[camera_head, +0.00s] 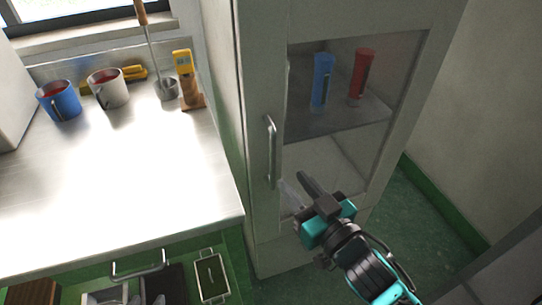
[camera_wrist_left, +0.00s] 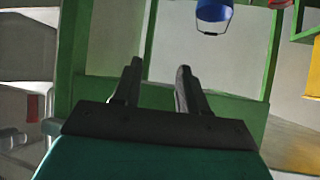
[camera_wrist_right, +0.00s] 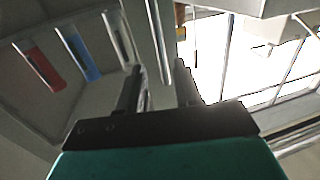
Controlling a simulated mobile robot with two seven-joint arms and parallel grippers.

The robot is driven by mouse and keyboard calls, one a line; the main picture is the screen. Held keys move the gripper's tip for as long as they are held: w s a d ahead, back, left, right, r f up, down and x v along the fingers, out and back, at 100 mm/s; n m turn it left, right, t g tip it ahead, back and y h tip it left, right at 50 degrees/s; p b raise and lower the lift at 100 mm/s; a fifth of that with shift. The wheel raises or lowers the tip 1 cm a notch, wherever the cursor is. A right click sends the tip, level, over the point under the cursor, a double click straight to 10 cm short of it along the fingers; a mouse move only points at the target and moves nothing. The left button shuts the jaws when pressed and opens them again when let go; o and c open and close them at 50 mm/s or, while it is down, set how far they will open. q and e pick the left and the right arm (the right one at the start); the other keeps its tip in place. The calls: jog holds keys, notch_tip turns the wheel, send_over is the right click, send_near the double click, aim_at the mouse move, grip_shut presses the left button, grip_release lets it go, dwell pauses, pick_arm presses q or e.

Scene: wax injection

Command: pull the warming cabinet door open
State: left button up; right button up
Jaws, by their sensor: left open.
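The warming cabinet (camera_head: 245,60) is tall and pale grey, and its glazed door (camera_head: 400,130) looks shut. A vertical bar handle (camera_head: 270,150) is on the door's left side. My right gripper (camera_head: 293,182) is in front of the lower door, just right of the handle's lower end. Its fingers stand apart in the right wrist view (camera_wrist_right: 158,75); I cannot tell whether the handle lies between them. My left gripper (camera_wrist_left: 160,75) is open and empty in the left wrist view, facing a green frame. It is out of the head view.
A blue tube (camera_head: 322,80) and a red tube (camera_head: 362,75) stand behind the glass. Green floor (camera_head: 415,225) is clear at right.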

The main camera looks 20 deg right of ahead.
aim_at(274, 160)
jog(key=x, duration=0.9)
jog(key=shift+c, duration=0.3)
jog(key=shift+s, duration=0.1)
grip_shut()
